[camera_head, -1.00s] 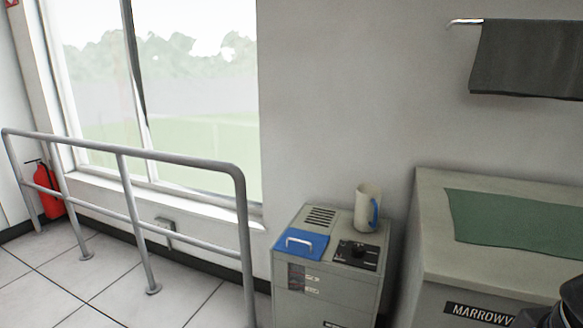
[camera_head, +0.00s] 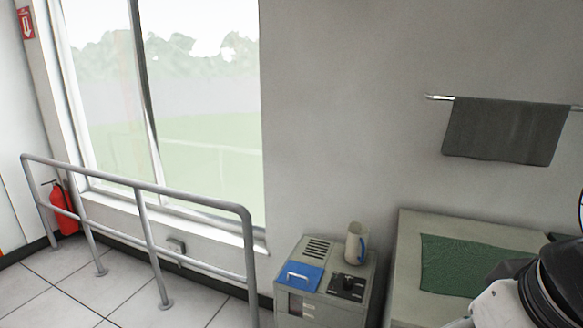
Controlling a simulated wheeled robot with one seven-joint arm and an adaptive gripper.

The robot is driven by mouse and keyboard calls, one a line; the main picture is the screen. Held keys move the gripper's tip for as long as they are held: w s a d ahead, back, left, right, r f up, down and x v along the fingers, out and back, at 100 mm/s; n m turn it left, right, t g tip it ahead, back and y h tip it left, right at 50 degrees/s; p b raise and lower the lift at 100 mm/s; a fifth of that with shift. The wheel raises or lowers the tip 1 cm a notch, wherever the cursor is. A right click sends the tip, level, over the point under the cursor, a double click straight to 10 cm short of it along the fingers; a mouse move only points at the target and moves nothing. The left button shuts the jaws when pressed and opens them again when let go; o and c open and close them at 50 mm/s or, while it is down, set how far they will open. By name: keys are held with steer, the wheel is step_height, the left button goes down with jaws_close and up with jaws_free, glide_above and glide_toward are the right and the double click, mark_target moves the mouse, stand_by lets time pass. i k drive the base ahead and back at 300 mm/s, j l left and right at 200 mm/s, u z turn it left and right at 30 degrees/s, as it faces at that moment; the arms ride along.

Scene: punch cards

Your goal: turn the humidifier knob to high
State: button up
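The humidifier (camera_head: 331,308) is a grey-beige box standing by the wall below the right side of the window. The knob (camera_head: 347,283) is small and dark and sits on a black panel on its top; its setting is too small to read. A blue lid with a pale handle (camera_head: 303,277) and a slotted vent are also on top. Part of my arm shows at the lower right, apart from the humidifier. My gripper's fingers do not show.
A metal railing (camera_head: 195,199) runs along the window, left of the humidifier. A beige cabinet (camera_head: 405,276) with a green mat (camera_head: 447,266) stands to its right. A dark towel (camera_head: 503,132) hangs above. A fire extinguisher (camera_head: 64,208) is far left. Tiled floor shows left.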

mark_target(346, 283)
steer(key=i+j+z, duration=0.35)
steer(key=i+j, duration=0.45)
steer(key=j, duration=0.1)
